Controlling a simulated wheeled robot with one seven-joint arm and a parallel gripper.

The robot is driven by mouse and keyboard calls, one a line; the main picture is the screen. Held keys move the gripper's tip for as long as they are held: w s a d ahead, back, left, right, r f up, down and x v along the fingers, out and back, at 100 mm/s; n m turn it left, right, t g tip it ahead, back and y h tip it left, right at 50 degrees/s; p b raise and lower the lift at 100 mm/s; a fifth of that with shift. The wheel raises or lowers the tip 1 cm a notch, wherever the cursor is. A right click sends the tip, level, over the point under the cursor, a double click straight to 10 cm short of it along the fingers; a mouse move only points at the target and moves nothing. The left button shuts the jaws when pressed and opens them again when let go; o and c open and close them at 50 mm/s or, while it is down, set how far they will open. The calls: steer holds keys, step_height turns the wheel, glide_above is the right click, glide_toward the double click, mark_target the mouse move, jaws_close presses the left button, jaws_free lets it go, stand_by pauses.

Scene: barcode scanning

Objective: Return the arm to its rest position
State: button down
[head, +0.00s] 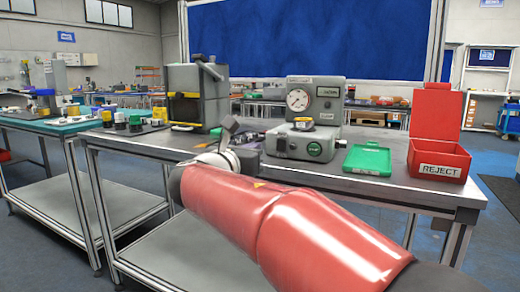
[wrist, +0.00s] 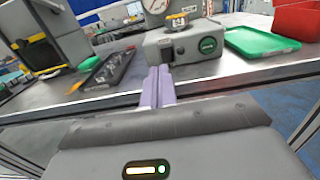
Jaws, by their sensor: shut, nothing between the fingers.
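My gripper (wrist: 159,72) shows in the wrist view as two purple fingers pressed together with nothing between them. The fingertips appear in front of the grey base of the gauge machine (wrist: 185,45); I cannot tell how far apart they are. In the head view my red arm (head: 290,225) reaches from the lower right toward the front edge of the workbench (head: 385,186). My fingers cannot be made out clearly there. The gauge machine (head: 315,100) stands on the bench, with a small yellow-banded part (head: 304,123) on its base.
A red REJECT bin (head: 438,160) and a green tray (head: 367,159) sit at the bench's right. A black-and-yellow machine (head: 195,95) stands at the left. A dark tray (wrist: 108,70) lies between the machines. A second table (head: 45,123) with several small parts adjoins at left.

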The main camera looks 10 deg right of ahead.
steer(key=shift+s+a, duration=0.25)
steer(key=shift+s, duration=0.05)
steer(key=s+d+f+m+g+y, duration=0.4)
steer(key=s+d+f+m+g, duration=0.3)
steer(key=s+d+f+m, duration=0.6)
steer(key=s+a+f+m+g+y, duration=0.1)
steer(key=s+a+f+m+y, duration=0.2)
steer(key=s+f+m, duration=0.4)
steer(key=s+a+f+m+g+y, duration=0.1)
steer(key=s+a+f+m+y, duration=0.2)
steer(key=s+f+m, duration=0.3)
steer(key=s+m, duration=0.2)
steer(key=s, duration=0.2)
steer(key=shift+s+a+f+m+y, duration=0.2)
steer(key=shift+a+f+m+y, duration=0.05)
steer(key=shift+f+m+y, duration=0.15)
